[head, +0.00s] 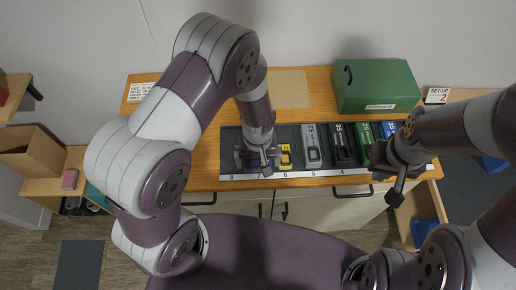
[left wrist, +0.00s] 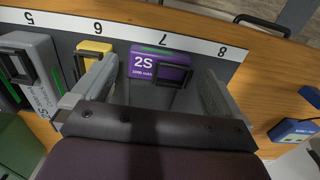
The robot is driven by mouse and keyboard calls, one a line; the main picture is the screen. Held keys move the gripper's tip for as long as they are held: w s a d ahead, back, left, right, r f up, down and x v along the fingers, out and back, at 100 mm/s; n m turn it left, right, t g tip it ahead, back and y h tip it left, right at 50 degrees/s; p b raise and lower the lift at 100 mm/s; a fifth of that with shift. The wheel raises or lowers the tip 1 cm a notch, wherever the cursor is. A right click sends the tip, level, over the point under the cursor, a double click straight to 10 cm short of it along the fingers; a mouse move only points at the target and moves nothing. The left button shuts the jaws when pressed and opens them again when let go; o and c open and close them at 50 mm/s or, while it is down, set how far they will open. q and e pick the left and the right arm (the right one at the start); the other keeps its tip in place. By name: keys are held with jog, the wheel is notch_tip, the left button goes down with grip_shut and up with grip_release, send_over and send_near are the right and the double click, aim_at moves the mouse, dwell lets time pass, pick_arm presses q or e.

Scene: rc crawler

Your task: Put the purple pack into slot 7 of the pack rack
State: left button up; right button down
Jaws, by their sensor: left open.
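The purple pack (left wrist: 160,68), marked 2S, sits in the pack rack (left wrist: 205,52) at the label 7 in the left wrist view. My left gripper (left wrist: 157,92) is open, with one finger on each side of the pack; I cannot tell whether they touch it. In the head view my left gripper (head: 258,160) is over the left part of the rack (head: 231,145) and hides most of the purple pack. My right gripper (head: 386,172) is at the rack's right side; its jaws are unclear.
A yellow pack (head: 285,157) is in slot 6, a grey pack (head: 311,148) in slot 5, and dark and green packs to the right. A green storage box (head: 376,84) stands behind. A blue item (left wrist: 293,130) lies beyond slot 8. An open drawer (head: 408,222) is at right.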

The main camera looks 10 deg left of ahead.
aim_at(256, 165)
pick_arm(q)
notch_tip(256, 165, up, 10)
jog(key=b, duration=0.1)
jog(key=s+a+r+m, duration=0.1)
jog(key=s+a+r, duration=0.1)
jog(key=a, duration=0.2)
jog(key=s+a+r+m+t+b, duration=0.1)
jog(key=s+a+r+m, duration=0.1)
jog(key=s+a, duration=0.1)
jog(key=shift+s+a+r, duration=0.2)
jog(key=shift+a+r, duration=0.05)
jog(key=shift+a, duration=0.6)
